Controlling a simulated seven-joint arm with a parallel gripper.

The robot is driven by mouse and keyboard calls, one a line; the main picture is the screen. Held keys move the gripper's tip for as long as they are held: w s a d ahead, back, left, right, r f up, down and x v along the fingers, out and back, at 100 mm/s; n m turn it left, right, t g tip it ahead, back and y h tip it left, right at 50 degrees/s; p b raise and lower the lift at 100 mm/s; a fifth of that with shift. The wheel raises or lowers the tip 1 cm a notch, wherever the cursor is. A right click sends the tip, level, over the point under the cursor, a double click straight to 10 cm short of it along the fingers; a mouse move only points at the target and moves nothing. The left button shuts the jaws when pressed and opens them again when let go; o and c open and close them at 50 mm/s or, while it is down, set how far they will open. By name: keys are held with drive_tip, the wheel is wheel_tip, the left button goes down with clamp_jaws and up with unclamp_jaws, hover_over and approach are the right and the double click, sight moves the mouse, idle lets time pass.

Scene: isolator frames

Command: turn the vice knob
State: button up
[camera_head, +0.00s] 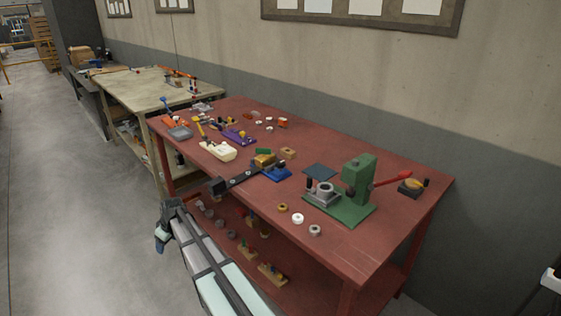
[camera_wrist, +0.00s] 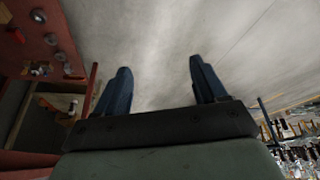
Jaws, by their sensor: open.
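A blue-based device (camera_head: 277,174) with a yellowish block on it sits mid-table and looks like the vice. A dark bar (camera_head: 245,178) runs from it toward the table's front edge and ends in a dark block (camera_head: 217,187), which may be the knob; it is too small to be sure. My gripper (camera_head: 162,238) is in front of the table, left of the dark block and apart from it. In the wrist view, my gripper (camera_wrist: 159,72) has its two blue fingers spread, with nothing between them. The vice is not recognisable in the wrist view.
The red table (camera_head: 400,230) carries a green press (camera_head: 359,178) with a red lever, a cream-coloured part (camera_head: 218,149), a purple part (camera_head: 238,137) and several small rings. Its lower shelf holds small parts. A pale bench (camera_head: 140,90) stands behind. The floor at left is clear.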

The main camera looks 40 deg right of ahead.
drive_tip(key=w+d+r+t, duration=0.1)
drive_tip(key=w+d+r, duration=0.1)
drive_tip(key=d+r, duration=0.5)
drive_tip(key=w+d+r, duration=0.3)
drive_tip(key=d+r, duration=0.4)
drive_tip(key=d, duration=0.1)
wheel_tip(320, 180, up, 19)
drive_tip(key=m+h, duration=0.2)
drive_tip(key=m, duration=0.3)
hover_over(281, 162)
drive_tip(key=s, duration=0.6)
drive_tip(key=x, duration=1.3)
drive_tip(key=shift+s+a+f, duration=0.15)
drive_tip(key=shift+f, duration=0.35)
drive_tip(key=shift+c, duration=0.4)
drive_tip(key=shift+g, duration=0.3)
drive_tip(key=c, duration=1)
